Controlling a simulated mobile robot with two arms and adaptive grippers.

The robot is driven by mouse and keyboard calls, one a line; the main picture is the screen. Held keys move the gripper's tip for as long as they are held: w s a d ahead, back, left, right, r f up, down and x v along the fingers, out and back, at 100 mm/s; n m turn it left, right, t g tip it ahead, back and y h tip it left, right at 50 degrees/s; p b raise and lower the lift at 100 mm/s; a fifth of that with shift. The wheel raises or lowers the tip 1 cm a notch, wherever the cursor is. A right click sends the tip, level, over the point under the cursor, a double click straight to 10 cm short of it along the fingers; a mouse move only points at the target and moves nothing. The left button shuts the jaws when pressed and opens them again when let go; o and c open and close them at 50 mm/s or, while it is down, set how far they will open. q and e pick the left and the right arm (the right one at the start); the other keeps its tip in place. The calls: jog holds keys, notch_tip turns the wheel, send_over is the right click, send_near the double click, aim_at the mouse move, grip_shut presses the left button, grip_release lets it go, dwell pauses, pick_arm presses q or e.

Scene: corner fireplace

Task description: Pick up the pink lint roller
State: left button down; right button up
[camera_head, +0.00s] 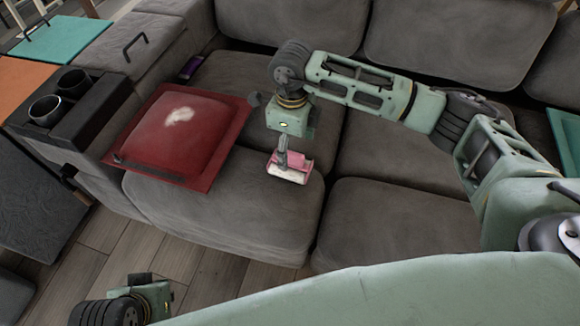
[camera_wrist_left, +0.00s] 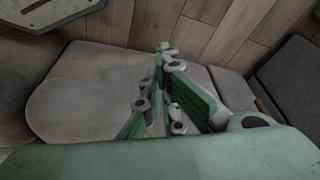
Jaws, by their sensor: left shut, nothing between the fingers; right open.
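The pink lint roller (camera_head: 299,162) lies on the grey sofa seat, near the front of the cushion, with a white lower part showing. My right gripper (camera_head: 283,158) comes down over it from above and is open. One finger shows in front of the roller's left part and partly covers it. I cannot tell whether they touch. My left gripper (camera_wrist_left: 165,55) is shut and empty in the left wrist view, over a grey cushion. Part of my left arm shows at the lower left of the head view.
A red cushion (camera_head: 180,132) lies on the seat to the left of the roller. A small purple item (camera_head: 191,68) lies at the back left. Wooden floor (camera_head: 140,248) runs before the sofa.

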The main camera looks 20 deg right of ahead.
aim_at(290, 164)
jog(key=shift+f, duration=0.45)
notch_tip(290, 164, down, 4)
jog(key=shift+a+r+b, duration=0.1)
jog(key=shift+a+b, duration=0.05)
jog(key=shift+b, duration=0.35)
notch_tip(290, 164, down, 3)
jog(key=shift+r+b, duration=0.15)
jog(key=shift+b, duration=0.15)
jog(key=shift+f, duration=0.25)
pick_arm(q)
jog(key=shift+w+d+r+t+h, duration=0.2)
jog(key=shift+w+t, duration=0.25)
jog(key=shift+w, duration=0.45)
jog(key=shift+w+d+r+t, duration=0.1)
jog(key=shift+w+d+t, duration=0.25)
jog(key=shift+w, duration=0.5)
jog(key=shift+w+d+r+t+h, duration=0.1)
jog(key=shift+w+d+t, duration=0.1)
jog(key=shift+w+t, duration=0.5)
pick_arm(e)
jog(key=c, duration=1.3)
